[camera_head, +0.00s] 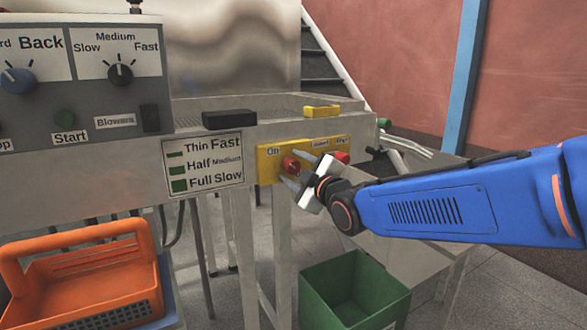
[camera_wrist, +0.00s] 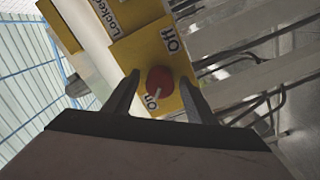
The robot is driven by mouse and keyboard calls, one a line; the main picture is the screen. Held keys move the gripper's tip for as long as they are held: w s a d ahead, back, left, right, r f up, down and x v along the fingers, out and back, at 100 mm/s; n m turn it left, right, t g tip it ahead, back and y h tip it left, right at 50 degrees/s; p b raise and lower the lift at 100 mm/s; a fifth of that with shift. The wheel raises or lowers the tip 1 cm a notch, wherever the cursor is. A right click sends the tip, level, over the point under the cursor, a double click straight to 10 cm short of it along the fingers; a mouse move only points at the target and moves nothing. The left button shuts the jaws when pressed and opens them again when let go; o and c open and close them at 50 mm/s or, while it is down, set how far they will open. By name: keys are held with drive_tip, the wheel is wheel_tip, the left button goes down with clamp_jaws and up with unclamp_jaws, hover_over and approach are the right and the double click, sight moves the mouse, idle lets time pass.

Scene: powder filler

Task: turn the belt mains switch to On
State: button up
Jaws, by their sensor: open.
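The belt mains switch is a red round knob (camera_head: 291,164) on a yellow plate (camera_head: 265,170) at the front of the conveyor. In the wrist view the red knob (camera_wrist: 159,79) sits on the yellow plate (camera_wrist: 133,50) between the labels Off and On. A pale mark at its lower edge lies on the On side. My gripper (camera_head: 281,167) is at the plate with its fingers open. In the wrist view my gripper (camera_wrist: 160,77) has one finger on each side of the knob. Small gaps seem to show; I cannot tell whether either finger touches.
A second red knob (camera_head: 342,157) is on the plate's right part. A grey control panel (camera_head: 75,75) is at the left. An orange basket (camera_head: 85,280) and a green bin (camera_head: 352,290) stand below. A black block (camera_head: 229,117) and yellow piece (camera_head: 321,111) lie above.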

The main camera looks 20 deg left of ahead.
drive_tip(key=shift+w+a, duration=0.1)
drive_tip(key=shift+c, duration=0.6)
drive_tip(key=c, duration=0.9)
drive_tip(key=shift+m, duration=0.4)
drive_tip(key=m, duration=0.3)
drive_tip(key=shift+m, duration=0.4)
drive_tip(key=m, duration=0.4)
drive_tip(key=shift+m, duration=0.3)
drive_tip(key=m, duration=0.8)
drive_tip(key=shift+f+m, duration=0.1)
drive_tip(key=shift+m, duration=0.2)
